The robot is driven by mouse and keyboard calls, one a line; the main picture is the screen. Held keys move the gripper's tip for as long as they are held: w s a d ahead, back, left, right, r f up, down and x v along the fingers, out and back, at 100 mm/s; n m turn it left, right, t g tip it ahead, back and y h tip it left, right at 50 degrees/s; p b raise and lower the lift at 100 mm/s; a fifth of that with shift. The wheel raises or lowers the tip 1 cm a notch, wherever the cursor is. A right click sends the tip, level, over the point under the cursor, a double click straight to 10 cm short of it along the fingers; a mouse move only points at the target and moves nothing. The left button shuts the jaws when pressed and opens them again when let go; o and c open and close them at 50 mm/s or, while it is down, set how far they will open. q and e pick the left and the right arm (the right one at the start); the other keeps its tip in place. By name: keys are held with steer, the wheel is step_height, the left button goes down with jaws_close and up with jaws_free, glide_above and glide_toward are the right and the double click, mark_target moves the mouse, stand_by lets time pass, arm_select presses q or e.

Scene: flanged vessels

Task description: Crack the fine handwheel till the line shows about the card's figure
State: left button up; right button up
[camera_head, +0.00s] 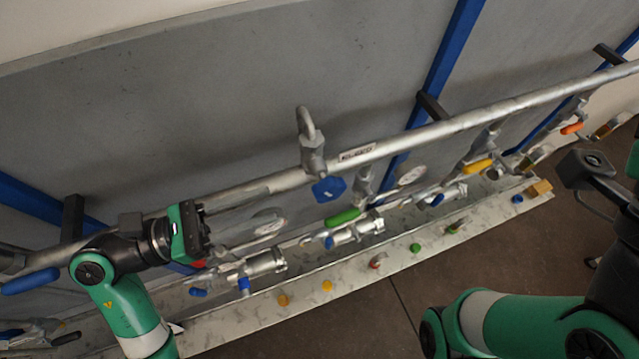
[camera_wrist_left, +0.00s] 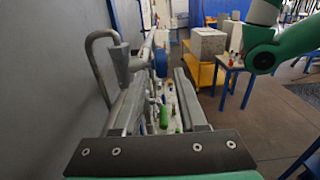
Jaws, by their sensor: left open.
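A blue handwheel (camera_head: 328,190) sits on a valve below the bent grey pipe (camera_head: 306,125) on the long pipe. It also shows in the left wrist view (camera_wrist_left: 160,62), ahead of the jaws. I cannot tell for sure that it is the fine one. Pale round gauges (camera_head: 411,175) sit along the lower line; their readings are too small to read. A small label (camera_head: 356,153) is on the pipe, its text unreadable. My left gripper (camera_head: 207,230) is open and empty, left of the blue handwheel and apart from it.
Green (camera_head: 343,217) and yellow (camera_head: 479,166) lever handles lie along the lower line. A metal tray (camera_head: 350,275) with small coloured knobs runs beneath. Blue posts (camera_head: 440,70) stand against the grey vessel wall. My right arm (camera_head: 500,325) fills the lower right; floor between is clear.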

mark_target(318, 188)
arm_select(q)
steer(key=p+x, duration=0.2)
steer(key=x, duration=0.8)
steer(key=shift+d, duration=0.2)
jaws_close()
